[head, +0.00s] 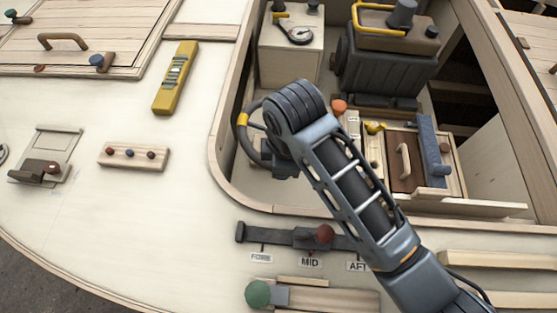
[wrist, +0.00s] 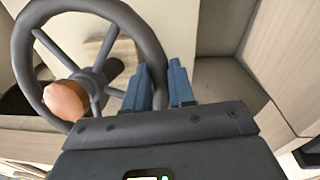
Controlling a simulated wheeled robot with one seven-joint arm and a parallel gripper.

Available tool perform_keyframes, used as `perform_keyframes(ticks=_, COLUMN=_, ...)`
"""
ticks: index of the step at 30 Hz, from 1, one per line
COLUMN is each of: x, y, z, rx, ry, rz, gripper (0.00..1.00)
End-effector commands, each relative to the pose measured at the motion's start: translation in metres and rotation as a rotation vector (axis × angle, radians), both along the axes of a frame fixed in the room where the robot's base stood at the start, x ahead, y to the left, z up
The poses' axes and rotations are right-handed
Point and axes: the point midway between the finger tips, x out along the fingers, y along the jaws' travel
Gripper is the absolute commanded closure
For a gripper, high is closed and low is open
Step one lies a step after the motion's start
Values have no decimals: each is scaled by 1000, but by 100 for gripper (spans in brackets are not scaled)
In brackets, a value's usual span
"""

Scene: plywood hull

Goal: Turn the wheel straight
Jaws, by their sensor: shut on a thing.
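The wheel (head: 243,145) has a dark grey round rim with a yellow band on it. In the head view it stands inside the hull's recess at its left edge, partly hidden behind my arm. The yellow band (head: 242,119) sits on the left side of the rim. In the wrist view the wheel (wrist: 26,50) fills the left half, with grey spokes and an orange-brown rounded knob in front. My gripper (wrist: 160,68) has its two blue fingers on either side of the rim's right part, shut on it. The fingertips are hidden in the head view.
A slider with a red knob (head: 324,234) and a green-knobbed lever (head: 258,294) lie below the recess. A dark ribbed engine block (head: 385,70) and a gauge box (head: 288,55) stand behind. A yellow level (head: 175,78) lies on the left deck.

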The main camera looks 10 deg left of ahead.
Motion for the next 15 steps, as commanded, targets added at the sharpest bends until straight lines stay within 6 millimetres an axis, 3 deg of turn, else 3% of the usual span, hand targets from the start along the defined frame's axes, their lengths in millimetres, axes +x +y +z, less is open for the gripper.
perform_keyframes(ticks=15, x=-1, y=-3, z=-2, rx=-4, ry=-3, rz=30, gripper=100)
